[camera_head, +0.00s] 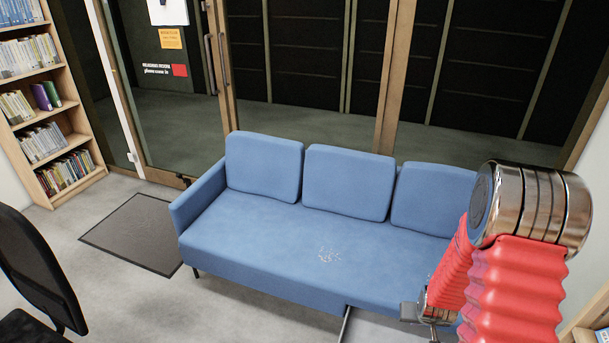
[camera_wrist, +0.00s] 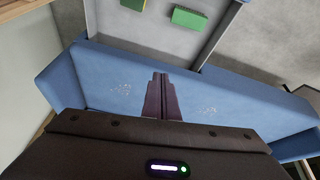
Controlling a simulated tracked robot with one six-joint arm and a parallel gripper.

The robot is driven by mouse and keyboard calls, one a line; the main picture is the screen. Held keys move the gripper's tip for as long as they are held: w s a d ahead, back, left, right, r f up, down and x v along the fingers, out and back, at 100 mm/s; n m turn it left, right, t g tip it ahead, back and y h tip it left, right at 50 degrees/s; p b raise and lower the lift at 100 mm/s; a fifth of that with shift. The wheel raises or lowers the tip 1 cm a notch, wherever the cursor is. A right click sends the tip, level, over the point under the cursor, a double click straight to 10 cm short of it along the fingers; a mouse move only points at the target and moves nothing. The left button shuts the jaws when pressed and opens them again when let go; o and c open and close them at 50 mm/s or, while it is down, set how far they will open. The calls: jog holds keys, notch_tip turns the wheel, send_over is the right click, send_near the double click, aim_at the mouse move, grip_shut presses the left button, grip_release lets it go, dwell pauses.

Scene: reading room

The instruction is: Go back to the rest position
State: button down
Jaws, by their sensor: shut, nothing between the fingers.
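My gripper (camera_wrist: 160,82) shows in the wrist view with its two dark fingers together and nothing between them. It is over the blue sofa (camera_wrist: 100,68), whose seat lies behind the fingers in that view. In the head view, my red and chrome arm stands at the right and covers the right part of the sofa (camera_head: 270,230). The fingers cannot be made out clearly there.
Two green blocks (camera_wrist: 187,17) lie on a grey surface (camera_wrist: 172,42) in the wrist view. The head view shows a bookcase (camera_head: 45,110), a dark floor mat (camera_head: 137,234), a black chair (camera_head: 38,265) and glass doors (camera_head: 165,100).

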jog(key=s+a+r+n, duration=0.1)
jog(key=a+r, duration=0.3)
jog(key=r, duration=0.8)
jog(key=s+a+r, duration=0.2)
jog(key=a+r, duration=0.2)
jog(key=r, duration=0.8)
jog(key=s+a+r, duration=0.4)
jog(key=s+r, duration=0.3)
jog(key=s, duration=0.1)
jog(key=s+a+r+n+t+y, duration=0.1)
jog(key=s+a+r, duration=0.4)
jog(key=s+r, duration=0.2)
jog(key=shift+s+a+r, duration=0.15)
jog(key=shift+s+r, duration=0.1)
jog(key=shift+s, duration=0.65)
